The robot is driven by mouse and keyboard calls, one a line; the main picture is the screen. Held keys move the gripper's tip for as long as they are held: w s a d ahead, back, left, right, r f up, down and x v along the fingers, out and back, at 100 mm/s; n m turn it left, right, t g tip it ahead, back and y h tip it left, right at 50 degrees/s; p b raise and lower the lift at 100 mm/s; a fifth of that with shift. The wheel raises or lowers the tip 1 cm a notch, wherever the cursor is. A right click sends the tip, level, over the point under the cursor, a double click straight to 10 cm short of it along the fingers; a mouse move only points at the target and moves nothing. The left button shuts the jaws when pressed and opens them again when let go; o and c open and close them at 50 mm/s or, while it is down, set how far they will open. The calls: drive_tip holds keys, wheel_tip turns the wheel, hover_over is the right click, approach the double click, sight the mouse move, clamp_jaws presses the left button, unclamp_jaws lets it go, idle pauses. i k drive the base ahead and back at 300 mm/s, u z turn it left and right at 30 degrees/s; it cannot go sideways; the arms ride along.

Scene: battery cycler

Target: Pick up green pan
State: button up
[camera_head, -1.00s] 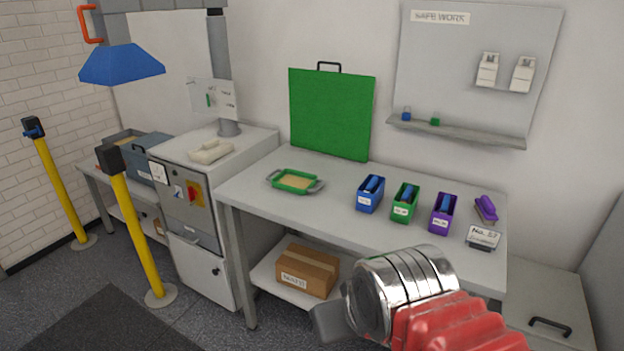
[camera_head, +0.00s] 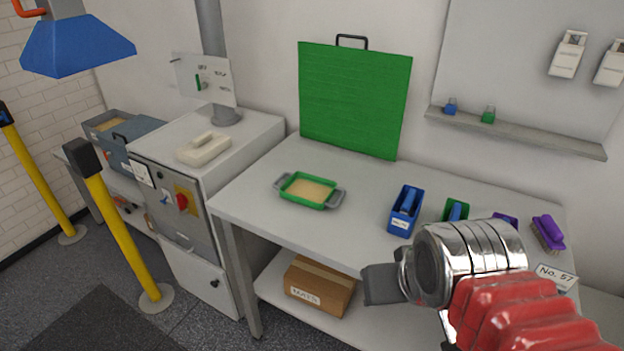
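The green pan (camera_head: 309,190) is a shallow rectangular tray with grey handles at both ends and a tan filling. It sits flat on the left part of the grey workbench (camera_head: 262,213), in front of the large green board. My gripper (camera_head: 384,284) shows at the lower right, a grey block at the end of my silver and red arm. It is in front of the bench, to the right of the pan and lower in the picture, apart from it. Its fingers cannot be told apart.
A blue holder (camera_head: 402,222), a green holder (camera_head: 455,210) and a purple brush (camera_head: 547,234) stand right of the pan; my arm partly hides this area. A green board (camera_head: 353,98) leans behind. A cardboard box (camera_head: 318,287) sits on the lower shelf. A yellow post (camera_head: 125,233) stands left.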

sight(311, 191)
drive_tip(key=u, duration=0.25)
drive_tip(key=i, duration=0.65)
drive_tip(key=u, duration=0.7)
drive_tip(key=i, duration=0.4)
drive_tip(key=u, duration=0.25)
